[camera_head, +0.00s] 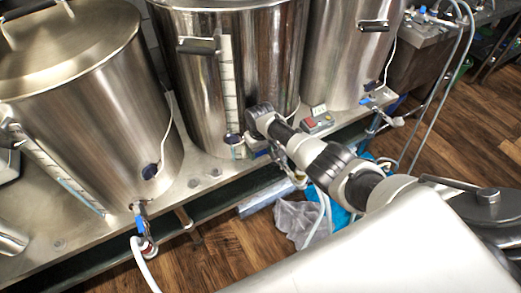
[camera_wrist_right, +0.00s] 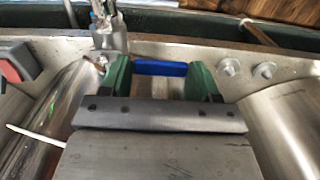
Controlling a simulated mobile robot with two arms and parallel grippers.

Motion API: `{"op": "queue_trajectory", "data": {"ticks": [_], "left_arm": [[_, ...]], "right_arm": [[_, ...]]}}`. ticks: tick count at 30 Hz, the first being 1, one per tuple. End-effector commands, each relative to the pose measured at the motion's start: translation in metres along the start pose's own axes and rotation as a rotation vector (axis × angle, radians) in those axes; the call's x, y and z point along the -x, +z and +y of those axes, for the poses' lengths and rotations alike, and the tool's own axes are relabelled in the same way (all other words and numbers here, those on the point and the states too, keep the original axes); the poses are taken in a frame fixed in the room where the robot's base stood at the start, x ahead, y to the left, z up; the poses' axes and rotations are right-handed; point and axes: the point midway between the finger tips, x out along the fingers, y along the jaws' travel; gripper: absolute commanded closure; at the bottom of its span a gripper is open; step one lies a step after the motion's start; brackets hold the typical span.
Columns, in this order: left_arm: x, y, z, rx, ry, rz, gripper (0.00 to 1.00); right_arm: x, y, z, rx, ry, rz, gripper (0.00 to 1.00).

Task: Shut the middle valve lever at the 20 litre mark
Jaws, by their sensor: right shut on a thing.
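The middle kettle (camera_head: 240,75) is a tall steel pot with a marked sight gauge (camera_head: 229,90) down its front. I cannot read the marks or the level. My right gripper (camera_head: 258,150) is low at the front of this kettle, at its valve. In the right wrist view the green-padded fingers of my right gripper (camera_wrist_right: 162,82) are shut on the blue valve lever (camera_wrist_right: 160,68), which lies crosswise between them. My arm hides most of the valve in the head view. My left gripper is in neither view.
A left kettle (camera_head: 80,100) with a lid and hose, and a right kettle (camera_head: 350,50), flank the middle one on the steel bench (camera_head: 190,185). A red switch box (camera_head: 318,122) sits right of my gripper. A plastic bag (camera_head: 298,220) lies below on the wooden floor.

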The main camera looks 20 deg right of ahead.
Motion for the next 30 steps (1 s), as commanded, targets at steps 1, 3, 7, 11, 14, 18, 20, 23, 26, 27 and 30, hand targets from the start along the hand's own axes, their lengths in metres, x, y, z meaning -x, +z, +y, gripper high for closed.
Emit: {"op": "queue_trajectory", "data": {"ticks": [1,3,7,11,14,18,20,23,26,27,30], "left_arm": [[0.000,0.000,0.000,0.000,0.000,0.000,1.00],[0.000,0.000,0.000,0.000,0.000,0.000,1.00],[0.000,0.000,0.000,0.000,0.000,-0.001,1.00],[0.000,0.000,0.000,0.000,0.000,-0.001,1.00],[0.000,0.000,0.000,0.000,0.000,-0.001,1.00],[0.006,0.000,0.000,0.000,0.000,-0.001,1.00],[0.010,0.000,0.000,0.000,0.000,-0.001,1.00],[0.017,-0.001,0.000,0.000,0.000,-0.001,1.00],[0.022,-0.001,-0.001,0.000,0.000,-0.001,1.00],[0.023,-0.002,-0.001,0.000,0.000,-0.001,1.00],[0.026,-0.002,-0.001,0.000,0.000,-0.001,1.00]], "right_arm": [[0.002,-0.002,0.000,-0.008,-0.003,0.005,0.37],[0.002,-0.002,0.000,-0.007,-0.003,0.005,0.26],[0.001,-0.001,0.000,-0.005,-0.002,0.003,0.13],[0.001,-0.001,0.000,-0.004,-0.002,0.003,0.13],[0.001,-0.001,0.000,-0.003,-0.002,0.003,0.13],[0.013,-0.001,0.000,-0.002,-0.002,0.003,0.13],[0.023,-0.001,0.001,-0.002,-0.002,0.005,0.13],[0.043,-0.001,0.000,-0.001,-0.003,0.006,0.13],[0.064,-0.001,0.001,-0.002,-0.001,0.006,0.13],[0.071,-0.001,0.001,-0.002,-0.002,0.007,0.13],[0.088,-0.001,0.000,-0.002,-0.002,0.005,0.13]]}}
